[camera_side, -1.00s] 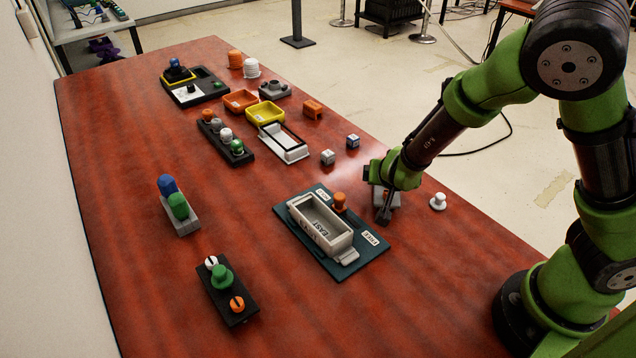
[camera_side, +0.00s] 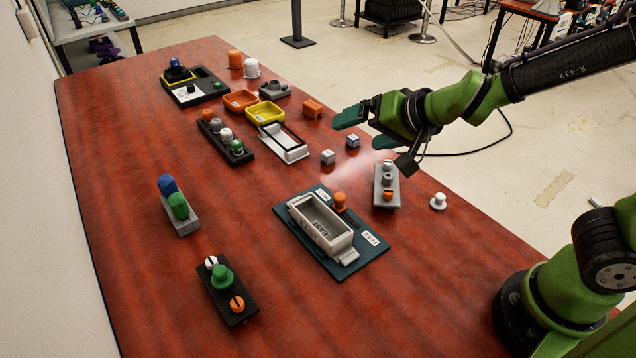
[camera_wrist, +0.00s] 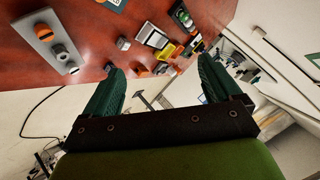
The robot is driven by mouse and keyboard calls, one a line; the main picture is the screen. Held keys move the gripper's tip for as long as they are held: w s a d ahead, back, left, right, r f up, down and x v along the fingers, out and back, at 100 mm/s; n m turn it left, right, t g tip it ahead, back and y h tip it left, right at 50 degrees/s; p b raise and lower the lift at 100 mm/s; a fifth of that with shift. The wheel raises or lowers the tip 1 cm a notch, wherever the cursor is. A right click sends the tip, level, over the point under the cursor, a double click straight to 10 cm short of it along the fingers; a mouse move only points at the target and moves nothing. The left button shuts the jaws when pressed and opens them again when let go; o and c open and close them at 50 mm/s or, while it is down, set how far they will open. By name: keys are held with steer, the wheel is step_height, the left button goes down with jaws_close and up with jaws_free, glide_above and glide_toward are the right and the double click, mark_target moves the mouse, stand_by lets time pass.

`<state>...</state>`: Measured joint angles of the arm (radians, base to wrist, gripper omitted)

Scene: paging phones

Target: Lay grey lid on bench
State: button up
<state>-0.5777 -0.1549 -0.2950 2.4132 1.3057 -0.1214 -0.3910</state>
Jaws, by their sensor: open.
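My gripper (camera_side: 364,130) is open and empty, raised above the bench (camera_side: 130,230) near its right edge. Its two green fingers are spread apart in the wrist view (camera_wrist: 158,66). A flat grey piece with a round knob (camera_side: 275,89) lies on the far part of the bench and looks like a lid, though I cannot be sure it is the grey lid. An open pale grey box (camera_side: 324,232), marked EAST, stands on a dark green board (camera_side: 375,250). Nothing covers its top.
A grey rail with knobs (camera_side: 391,198) lies below my gripper; the wrist view shows it too (camera_wrist: 43,35). An orange peg (camera_side: 340,201) stands by the box. Yellow (camera_side: 265,113) and orange (camera_side: 240,100) trays sit further back. The bench's left side has free room.

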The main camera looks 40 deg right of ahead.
steer(key=s+r+n+y, duration=0.3)
steer(key=s+r, duration=0.3)
steer(key=s, duration=0.1)
steer(key=s+d+f+g+h, duration=0.1)
steer(key=s+d+g+h, duration=0.2)
steer(key=s+d, duration=0.3)
steer(key=shift+s, duration=0.95)
